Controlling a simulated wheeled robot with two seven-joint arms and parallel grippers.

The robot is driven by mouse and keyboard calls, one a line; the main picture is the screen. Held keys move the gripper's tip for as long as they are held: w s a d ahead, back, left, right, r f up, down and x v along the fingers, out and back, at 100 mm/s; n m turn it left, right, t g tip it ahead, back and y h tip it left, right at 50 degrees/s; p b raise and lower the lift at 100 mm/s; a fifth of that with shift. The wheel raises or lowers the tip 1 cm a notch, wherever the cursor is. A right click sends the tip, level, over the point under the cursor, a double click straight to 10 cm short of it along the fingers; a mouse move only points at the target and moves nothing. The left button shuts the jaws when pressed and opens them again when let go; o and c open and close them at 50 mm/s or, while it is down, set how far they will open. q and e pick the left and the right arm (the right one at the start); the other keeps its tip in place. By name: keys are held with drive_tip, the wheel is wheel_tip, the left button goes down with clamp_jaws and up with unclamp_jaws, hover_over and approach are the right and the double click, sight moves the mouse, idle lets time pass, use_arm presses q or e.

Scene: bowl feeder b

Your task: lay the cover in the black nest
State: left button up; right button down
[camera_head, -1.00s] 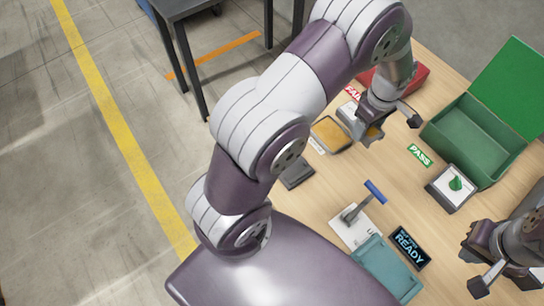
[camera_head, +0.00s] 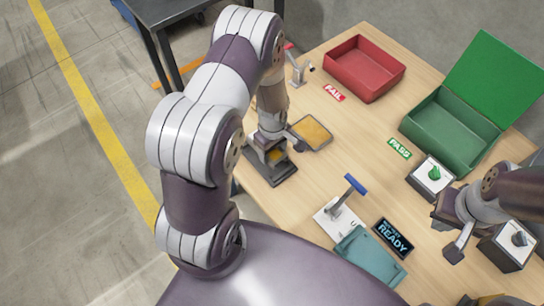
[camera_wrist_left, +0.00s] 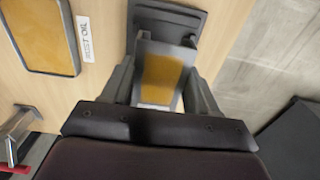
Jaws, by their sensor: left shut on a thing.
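My left gripper (camera_head: 272,150) is shut on the cover (camera_wrist_left: 162,75), a thin grey plate with an orange-yellow middle. The black nest (camera_head: 268,174) lies at the table's left edge, directly beneath or just beyond the held cover. In the left wrist view, the nest (camera_wrist_left: 165,18) shows past the cover's far end, and the fingers (camera_wrist_left: 163,85) flank the cover. I cannot tell whether the cover touches the nest. My right gripper (camera_head: 452,235) hangs at the right, empty, with its fingers apart.
An orange-filled rust oil tray (camera_head: 313,132) is close beside the left gripper. A blue-handled clamp fixture (camera_head: 338,213), teal tray (camera_head: 365,258) and READY display (camera_head: 393,238) stand in front. A red bin (camera_head: 364,68) and green bin (camera_head: 450,132) stand behind. The middle table is clear.

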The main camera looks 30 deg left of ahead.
use_arm(q)
wheel_tip(320, 180, down, 4)
drive_tip(key=shift+b, duration=0.3)
drive_tip(key=shift+f, duration=0.15)
drive_tip(key=o, duration=1.3)
